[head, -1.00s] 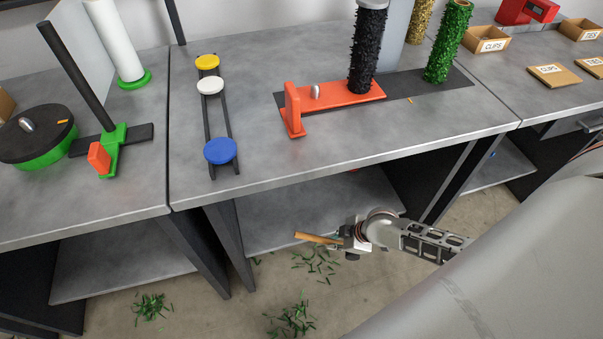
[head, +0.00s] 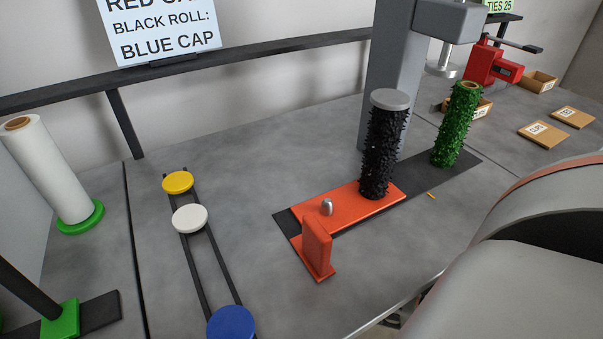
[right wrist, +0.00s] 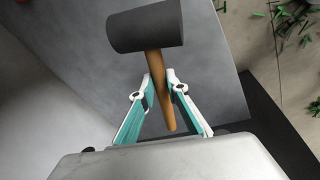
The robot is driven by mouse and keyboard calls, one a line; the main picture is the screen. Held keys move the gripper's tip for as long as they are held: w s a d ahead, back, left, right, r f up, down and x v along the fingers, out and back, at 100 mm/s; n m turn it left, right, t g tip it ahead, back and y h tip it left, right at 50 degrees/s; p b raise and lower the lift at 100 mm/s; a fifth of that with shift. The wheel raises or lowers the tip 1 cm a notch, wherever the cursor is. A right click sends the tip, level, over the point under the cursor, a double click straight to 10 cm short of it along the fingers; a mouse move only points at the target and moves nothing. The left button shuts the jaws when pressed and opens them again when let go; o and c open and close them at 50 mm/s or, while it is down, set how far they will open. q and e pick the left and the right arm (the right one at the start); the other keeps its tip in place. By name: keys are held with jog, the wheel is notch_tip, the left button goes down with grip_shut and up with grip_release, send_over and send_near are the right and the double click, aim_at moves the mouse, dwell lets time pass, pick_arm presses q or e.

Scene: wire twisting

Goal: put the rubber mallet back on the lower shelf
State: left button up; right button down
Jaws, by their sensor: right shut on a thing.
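The rubber mallet shows in the right wrist view, with a black cylindrical head (right wrist: 145,27) and a wooden handle (right wrist: 157,65). My right gripper (right wrist: 159,78) is shut on the handle, with one finger on each side of it. The head sticks out beyond the fingertips. Behind the mallet is a grey board (right wrist: 215,75), which looks like the lower shelf. I cannot tell whether the mallet touches it. In the head view, the lower shelf, the mallet and my right gripper are out of sight, and my right arm fills the lower right. My left gripper is not in view.
The worktop (head: 290,150) holds a black roll (head: 383,150) on an orange fixture (head: 317,248), a green roll (head: 457,125), a white roll (head: 50,165) and a rack with yellow, white and blue caps (head: 231,323). Green clippings (right wrist: 295,20) lie on the floor beside the grey board.

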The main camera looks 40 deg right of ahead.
jog(key=shift+s+f, duration=0.15)
jog(key=shift+f, duration=0.4)
jog(key=shift+s+f, duration=0.15)
jog(key=shift+f, duration=0.35)
jog(key=shift+w+f+b, duration=0.25)
jog(key=shift+f+b, duration=0.05)
jog(key=shift+b, duration=0.1)
jog(key=f+b, duration=0.1)
jog(key=f, duration=0.2)
jog(key=shift+s+f+b, duration=0.2)
jog(key=shift+b, duration=0.2)
jog(key=shift+w, duration=0.2)
jog(key=shift+w+r, duration=0.15)
jog(key=shift+r, duration=0.05)
jog(key=shift+f, duration=0.2)
jog(key=c, duration=2)
grip_release()
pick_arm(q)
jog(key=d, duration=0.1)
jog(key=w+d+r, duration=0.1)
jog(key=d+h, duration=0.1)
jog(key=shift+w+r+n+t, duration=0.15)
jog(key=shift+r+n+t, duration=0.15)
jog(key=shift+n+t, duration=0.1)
pick_arm(e)
jog(key=shift+r, duration=0.1)
